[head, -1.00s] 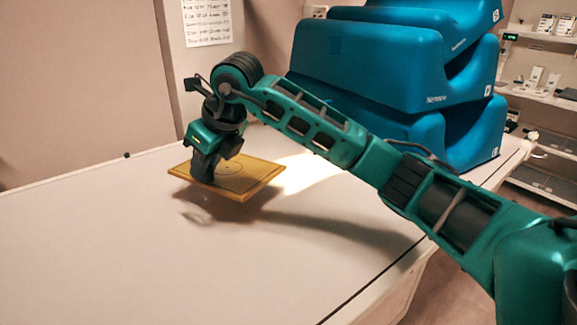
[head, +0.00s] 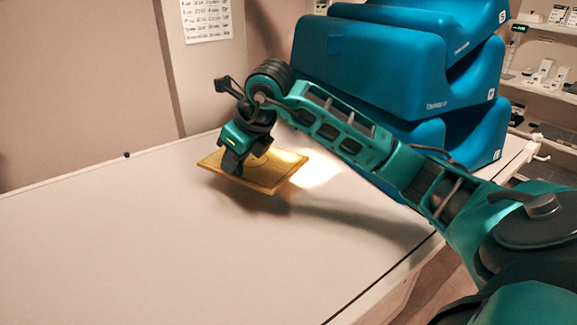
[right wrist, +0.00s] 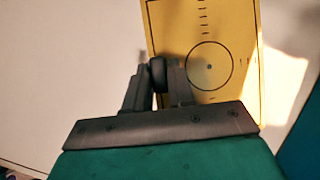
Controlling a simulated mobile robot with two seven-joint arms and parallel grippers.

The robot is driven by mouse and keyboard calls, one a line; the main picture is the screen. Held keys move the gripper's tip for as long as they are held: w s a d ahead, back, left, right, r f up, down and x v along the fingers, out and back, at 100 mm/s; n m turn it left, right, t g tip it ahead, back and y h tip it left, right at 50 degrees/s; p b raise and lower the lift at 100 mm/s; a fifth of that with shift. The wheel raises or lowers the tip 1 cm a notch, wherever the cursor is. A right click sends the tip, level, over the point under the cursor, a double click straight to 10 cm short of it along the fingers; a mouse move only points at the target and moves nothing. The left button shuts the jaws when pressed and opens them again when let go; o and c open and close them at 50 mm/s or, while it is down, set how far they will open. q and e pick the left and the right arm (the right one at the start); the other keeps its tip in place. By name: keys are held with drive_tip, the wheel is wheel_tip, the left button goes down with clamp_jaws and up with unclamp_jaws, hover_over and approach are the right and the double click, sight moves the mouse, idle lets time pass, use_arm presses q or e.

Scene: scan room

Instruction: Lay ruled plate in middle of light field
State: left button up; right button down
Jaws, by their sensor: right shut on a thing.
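The ruled plate is a flat yellow square (head: 262,176), tilted and held above the white table. In the right wrist view the plate (right wrist: 235,30) shows black ruling marks and a circle with a centre dot. My right gripper (head: 231,170) is shut on the plate's near left edge; its fingers (right wrist: 160,85) also show in the wrist view. The light field is a bright patch (head: 318,168) on the table, just right of and beyond the plate. The plate and arm hide part of it. It also shows in the wrist view (right wrist: 280,80). My left gripper is not in view.
Blue foam blocks (head: 395,75) are stacked at the table's far right. The white table (head: 150,240) is clear at the left and front. A wall with a paper chart (head: 206,20) stands behind it. Shelves (head: 550,80) stand at the far right.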

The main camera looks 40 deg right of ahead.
sight(284, 154)
drive_tip(key=d, duration=0.4)
drive_tip(key=s+d, duration=0.1)
drive_tip(key=d, duration=0.7)
drive_tip(key=shift+s+d, duration=0.2)
drive_tip(key=shift+d, duration=0.1)
wheel_tip(284, 154, down, 2)
drive_tip(key=shift+f, duration=0.1)
wheel_tip(284, 154, down, 4)
drive_tip(key=shift+f+b, duration=0.15)
drive_tip(key=shift+b, duration=0.3)
drive_tip(key=shift+d+f, duration=0.25)
drive_tip(key=c, duration=1.4)
unclamp_jaws()
drive_tip(key=shift+f, duration=0.1)
drive_tip(key=o, duration=0.4)
drive_tip(key=shift+o, duration=0.2)
